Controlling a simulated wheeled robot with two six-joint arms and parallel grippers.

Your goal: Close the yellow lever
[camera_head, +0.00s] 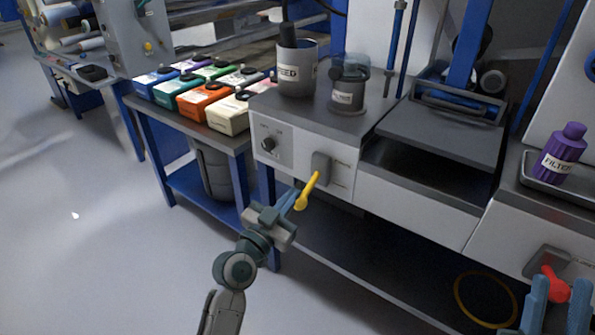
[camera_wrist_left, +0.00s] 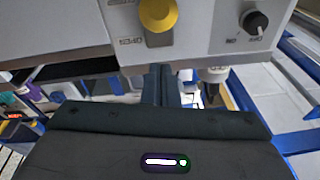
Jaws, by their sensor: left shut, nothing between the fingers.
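The yellow lever (camera_head: 307,190) hangs from a dark mount (camera_head: 321,167) on the white front panel of the machine. It slants down and to the left, with its thicker end lowest. In the left wrist view the lever's round yellow end (camera_wrist_left: 158,14) is at the top, just beyond the fingers. My left gripper (camera_head: 297,196) is shut and empty, right beside the lever's lower end; I cannot tell if it touches. Its closed fingers show in the left wrist view (camera_wrist_left: 161,84). My right gripper (camera_head: 557,295) is open at the bottom right, in front of a red lever (camera_head: 553,284).
A dark knob (camera_head: 268,144) sits on the panel left of the yellow lever. A grey labelled cup (camera_head: 297,75) and a clear-lidded jar (camera_head: 348,88) stand on top. Several coloured boxes (camera_head: 203,103) cover the blue table. A purple bottle (camera_head: 562,153) stands at right.

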